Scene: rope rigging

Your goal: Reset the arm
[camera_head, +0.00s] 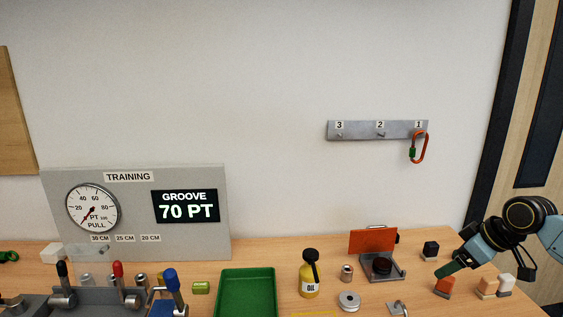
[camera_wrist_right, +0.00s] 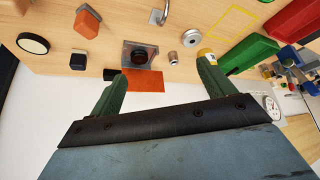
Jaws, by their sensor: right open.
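My right gripper (camera_head: 440,273) comes in from the right edge in the head view, above the right end of the bench. In the right wrist view my right gripper (camera_wrist_right: 163,69) has its two green fingers spread wide, with nothing held between them. Beyond the fingers are an orange-red plate (camera_wrist_right: 143,80) and a dark round part on a grey bracket (camera_wrist_right: 126,55). My left gripper does not show in either view.
An orange carabiner (camera_head: 422,148) hangs on hook 1 of the wall rail (camera_head: 360,130). The bench holds a green tray (camera_head: 221,295), an oil bottle (camera_head: 309,277), the orange-red plate (camera_head: 371,241) and several small blocks near my right gripper. A training panel (camera_head: 135,240) stands left.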

